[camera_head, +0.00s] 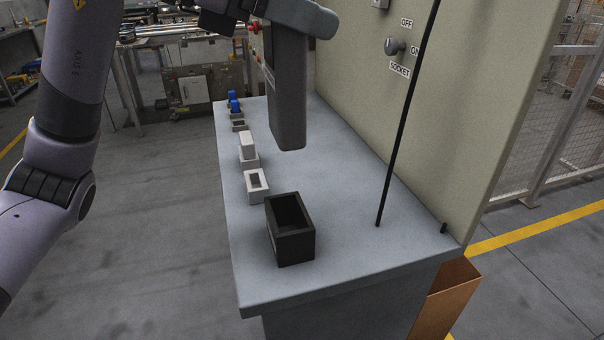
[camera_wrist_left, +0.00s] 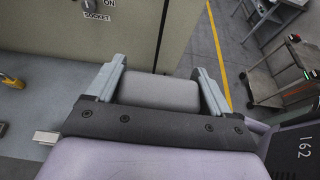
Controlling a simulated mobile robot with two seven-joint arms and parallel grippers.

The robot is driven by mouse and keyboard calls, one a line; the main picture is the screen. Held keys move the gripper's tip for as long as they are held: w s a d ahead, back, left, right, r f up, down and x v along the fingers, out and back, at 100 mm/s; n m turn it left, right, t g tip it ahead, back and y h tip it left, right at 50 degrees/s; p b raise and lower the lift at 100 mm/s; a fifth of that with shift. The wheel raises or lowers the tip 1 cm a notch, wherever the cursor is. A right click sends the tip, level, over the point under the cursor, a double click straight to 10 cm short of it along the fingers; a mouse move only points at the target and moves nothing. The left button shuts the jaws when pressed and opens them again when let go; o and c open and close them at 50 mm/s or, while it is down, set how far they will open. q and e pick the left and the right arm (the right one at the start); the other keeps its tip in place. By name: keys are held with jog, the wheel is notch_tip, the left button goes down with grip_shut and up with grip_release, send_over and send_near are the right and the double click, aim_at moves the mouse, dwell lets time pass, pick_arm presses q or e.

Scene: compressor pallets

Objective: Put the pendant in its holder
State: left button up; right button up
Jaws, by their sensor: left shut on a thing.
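The pendant (camera_head: 287,95) is a long dark grey block with a rounded lower end. It hangs nearly upright from my left gripper (camera_head: 290,20) at the top of the head view. In the left wrist view my left gripper (camera_wrist_left: 158,88) has a finger on either side of the grey pendant (camera_wrist_left: 160,92), shut on it. The holder (camera_head: 290,242) is a black open-topped box near the front of the grey bench. It looks empty. The pendant's lower end shows above and behind the holder, apart from it. My right gripper is not in view.
The grey bench top (camera_head: 345,215) has clear room right of the holder. White blocks (camera_head: 257,187) and blue pieces (camera_head: 233,100) stand along its left edge. A thin black cable or rod (camera_head: 400,120) crosses in front of the beige panel (camera_head: 450,130) with its socket switch (camera_head: 394,46).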

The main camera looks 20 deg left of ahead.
aim_at(297, 135)
pick_arm(q)
notch_tip(297, 135, down, 15)
jog(key=shift+b, duration=1.1)
jog(key=shift+f+b, duration=0.3)
jog(key=shift+f, duration=2)
jog(key=shift+f, duration=0.25)
jog(key=o, duration=1.7)
jog(key=shift+r, duration=0.15)
